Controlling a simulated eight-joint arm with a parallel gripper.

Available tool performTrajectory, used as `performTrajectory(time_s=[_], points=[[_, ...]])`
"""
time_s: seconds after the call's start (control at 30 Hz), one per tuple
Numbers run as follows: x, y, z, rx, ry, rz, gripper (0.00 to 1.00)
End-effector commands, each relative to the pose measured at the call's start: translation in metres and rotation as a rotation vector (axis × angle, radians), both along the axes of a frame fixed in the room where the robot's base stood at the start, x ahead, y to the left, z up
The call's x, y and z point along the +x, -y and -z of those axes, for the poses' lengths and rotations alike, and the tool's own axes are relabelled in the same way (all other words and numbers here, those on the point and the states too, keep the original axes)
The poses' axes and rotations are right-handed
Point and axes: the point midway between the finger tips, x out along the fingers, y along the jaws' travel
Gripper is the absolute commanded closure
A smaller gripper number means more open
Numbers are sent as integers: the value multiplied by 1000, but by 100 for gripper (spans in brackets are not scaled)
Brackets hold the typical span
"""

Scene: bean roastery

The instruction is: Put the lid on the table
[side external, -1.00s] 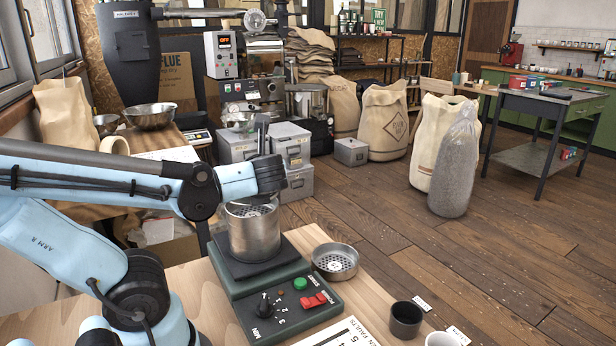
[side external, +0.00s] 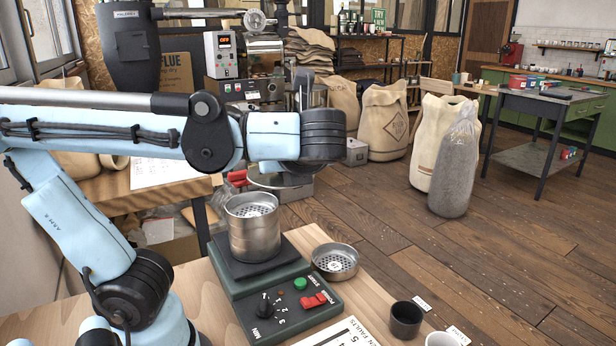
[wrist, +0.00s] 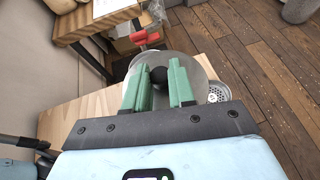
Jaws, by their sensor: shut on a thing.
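The lid is a round grey metal disc with a black knob. In the wrist view the lid (wrist: 192,66) lies beyond my gripper (wrist: 159,68), whose green fingers are closed on the knob. In the side view the lid (side external: 281,181) hangs level in the air under my wrist, above and behind the open metal canister (side external: 254,232) and apart from it. The canister stands on a green-based machine, with a perforated plate visible inside its top. The pale wooden table (side external: 200,300) carries the machine. My fingers are mostly hidden in the side view.
A shallow perforated metal dish (side external: 335,262) stands right of the machine. A dark cup (side external: 406,320), a white cup (side external: 444,340) and a printed sheet (side external: 343,335) are near the front. Bare table lies left of the machine. A red item (wrist: 145,37) shows beyond the lid.

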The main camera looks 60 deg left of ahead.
Motion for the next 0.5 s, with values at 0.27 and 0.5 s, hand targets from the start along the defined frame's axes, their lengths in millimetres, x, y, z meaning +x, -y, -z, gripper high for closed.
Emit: performTrajectory(time_s=[0.27, 0.5], points=[[45, 8, 15, 2, 1, 291, 100], [94, 25, 19, 2, 1, 639, 100]])
